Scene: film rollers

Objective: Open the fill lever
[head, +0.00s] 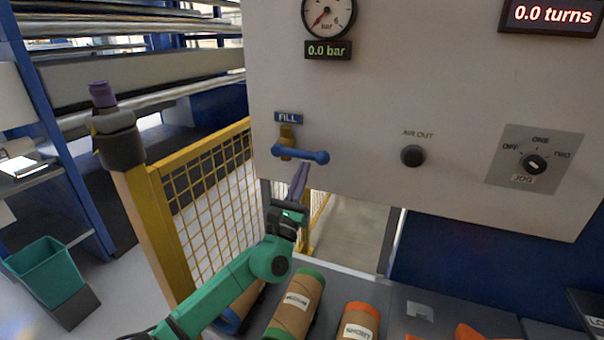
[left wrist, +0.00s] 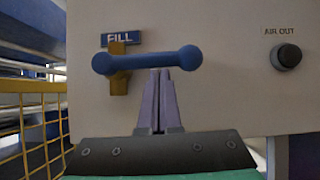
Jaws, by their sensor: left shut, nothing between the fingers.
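The fill lever (head: 302,154) is a blue handle with rounded ends on a brass-coloured valve, under the FILL label on the grey panel. It lies roughly level, reaching right from the valve. In the left wrist view the lever (left wrist: 147,60) also lies level, and the brass body (left wrist: 119,82) shows at its left. My left gripper (head: 302,168) is shut and empty. Its purple fingers point up just below the lever; in the left wrist view the fingertips (left wrist: 160,72) meet the bar's lower edge, though I cannot tell whether they touch. My right gripper is not in view.
The panel carries a gauge (head: 328,16) reading 0.0 bar, an AIR OUT knob (head: 412,156) and a JOG switch (head: 535,163). Cardboard rolls (head: 297,303) lie below. A yellow mesh fence (head: 205,180) stands left of the panel.

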